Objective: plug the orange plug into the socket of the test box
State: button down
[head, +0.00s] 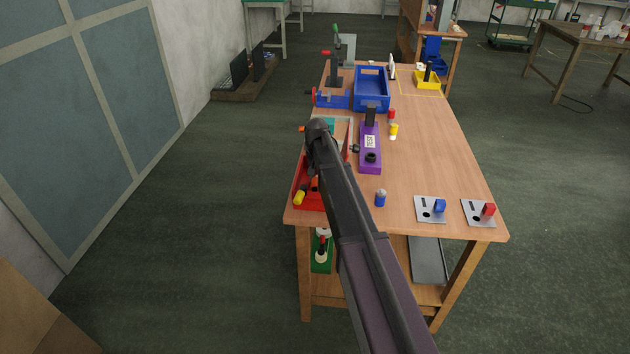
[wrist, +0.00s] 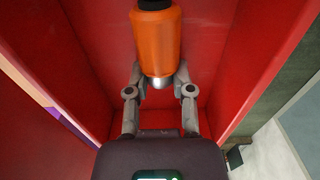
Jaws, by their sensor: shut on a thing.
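The orange plug (wrist: 158,42) fills the gap between the fingertips of my gripper (wrist: 160,74) in the wrist view. It has a dark band at its top and a pale metal end toward my palm. My gripper is shut on it, inside the red bin (wrist: 70,60). In the head view my arm hides most of the gripper; the red bin (head: 301,175) lies at the table's left edge. The purple test box (head: 366,134), labelled TEST, lies right of my arm. Its dark round socket (head: 371,157) is at the near end and looks empty.
A yellow piece (head: 299,198) lies in the red bin. A blue cylinder (head: 380,198) stands near the test box. Two grey plates (head: 428,214) with blue and red blocks lie front right. A blue bin (head: 371,88) is behind. The table's right middle is clear.

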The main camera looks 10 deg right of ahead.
aim_at(316, 177)
jog(key=shift+r, duration=0.2)
notch_tip(316, 177, up, 10)
jog(key=p, duration=1)
jog(key=shift+f, duration=0.2)
jog(key=shift+s, duration=0.1)
dwell(0.4)
